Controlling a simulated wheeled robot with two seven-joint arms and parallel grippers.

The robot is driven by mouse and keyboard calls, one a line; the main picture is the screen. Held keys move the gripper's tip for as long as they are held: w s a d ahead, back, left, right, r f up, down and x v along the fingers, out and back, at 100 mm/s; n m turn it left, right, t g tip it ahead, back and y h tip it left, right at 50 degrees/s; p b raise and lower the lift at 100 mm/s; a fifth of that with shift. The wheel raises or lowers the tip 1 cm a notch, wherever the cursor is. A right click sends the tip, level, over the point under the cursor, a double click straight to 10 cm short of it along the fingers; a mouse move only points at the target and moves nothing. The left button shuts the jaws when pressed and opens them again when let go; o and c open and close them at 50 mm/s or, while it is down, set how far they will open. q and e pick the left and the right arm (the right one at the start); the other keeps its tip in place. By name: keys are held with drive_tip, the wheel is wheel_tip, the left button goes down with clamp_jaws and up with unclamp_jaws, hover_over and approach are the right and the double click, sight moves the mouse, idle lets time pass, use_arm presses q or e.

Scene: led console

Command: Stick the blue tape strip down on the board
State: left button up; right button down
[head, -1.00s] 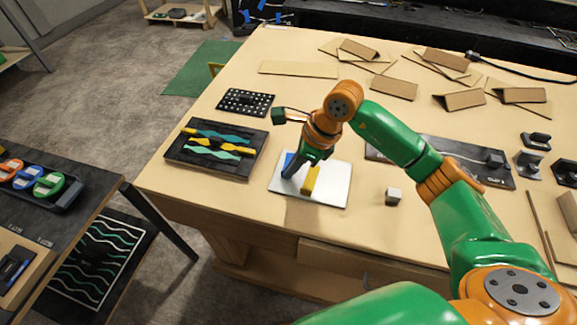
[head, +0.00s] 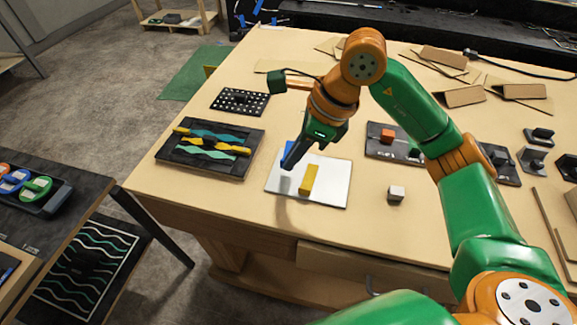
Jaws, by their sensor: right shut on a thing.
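A white board (head: 331,188) lies on the tan table. A yellow strip (head: 308,179) lies on its middle. My right gripper (head: 291,158) reaches down over the board's upper left part and is shut on the blue tape strip (head: 287,149). The strip shows at the left of the dark fingers, which hide part of it. The gripper looks raised above the board, though the exact gap cannot be told. My left gripper is not in view.
A black tray (head: 178,158) with wavy coloured strips lies left of the board. A dotted black panel (head: 240,101) is behind it. Cardboard pieces lie at the back.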

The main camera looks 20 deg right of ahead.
drive_tip(key=s+r+p, duration=0.1)
drive_tip(key=s+r, duration=0.9)
drive_tip(key=shift+s+a, duration=0.4)
drive_tip(key=shift+a, duration=0.05)
